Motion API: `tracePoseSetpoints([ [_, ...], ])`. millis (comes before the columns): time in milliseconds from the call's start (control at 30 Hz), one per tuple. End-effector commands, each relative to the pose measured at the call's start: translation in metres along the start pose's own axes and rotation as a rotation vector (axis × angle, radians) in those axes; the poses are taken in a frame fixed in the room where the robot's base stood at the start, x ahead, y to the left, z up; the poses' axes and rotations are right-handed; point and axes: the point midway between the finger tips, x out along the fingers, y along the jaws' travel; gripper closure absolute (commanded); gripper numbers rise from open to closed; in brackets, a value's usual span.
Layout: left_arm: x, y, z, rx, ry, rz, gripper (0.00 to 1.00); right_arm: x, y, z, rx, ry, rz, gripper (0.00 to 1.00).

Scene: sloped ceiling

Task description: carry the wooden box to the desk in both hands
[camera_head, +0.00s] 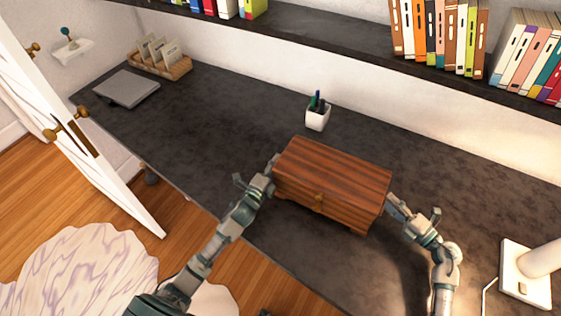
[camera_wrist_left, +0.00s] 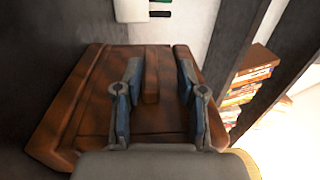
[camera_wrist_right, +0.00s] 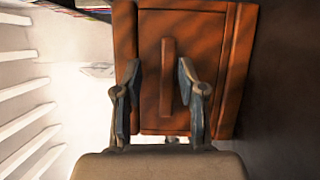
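The wooden box (camera_head: 335,170), reddish brown with a lid and a front clasp, is upright over the middle of the dark desk (camera_head: 225,120) and appears to rest on it. My left gripper (camera_head: 272,168) is at the box's left end. In the left wrist view its fingers stand apart on either side of a raised wooden handle (camera_wrist_left: 152,75), with gaps visible. My right gripper (camera_head: 393,204) is at the right end. In the right wrist view its fingers stand apart around a similar handle (camera_wrist_right: 167,75). The box's underside is hidden.
A white pen cup (camera_head: 317,117) stands just behind the box. A white lamp (camera_head: 525,275) is at the desk's right. A grey laptop (camera_head: 127,89) and a wooden file rack (camera_head: 160,60) are at the far left. Book-lined shelf (camera_head: 300,32) hangs above. The desk's left half is mostly clear.

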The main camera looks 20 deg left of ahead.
Motion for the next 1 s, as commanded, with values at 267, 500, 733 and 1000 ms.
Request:
tracePoseSetpoints([
  [267, -0.001, 0.001, -0.001, 0.0, 0.002, 0.002, 0.59, 0.001, -0.001, 0.001, 0.001, 0.001, -0.001, 0.59],
  [500, -0.037, 0.003, -0.001, 0.001, 0.002, 0.005, 0.59, 0.001, -0.001, 0.0, 0.001, 0.001, -0.001, 0.59],
  [733, -0.088, 0.003, 0.0, 0.0, 0.0, 0.005, 0.59, 0.001, -0.002, 0.001, 0.002, 0.001, -0.001, 0.59],
  [1000, -0.118, 0.002, 0.001, 0.0, 0.0, 0.003, 0.59, -0.001, -0.002, 0.001, 0.002, 0.001, -0.002, 0.59],
])
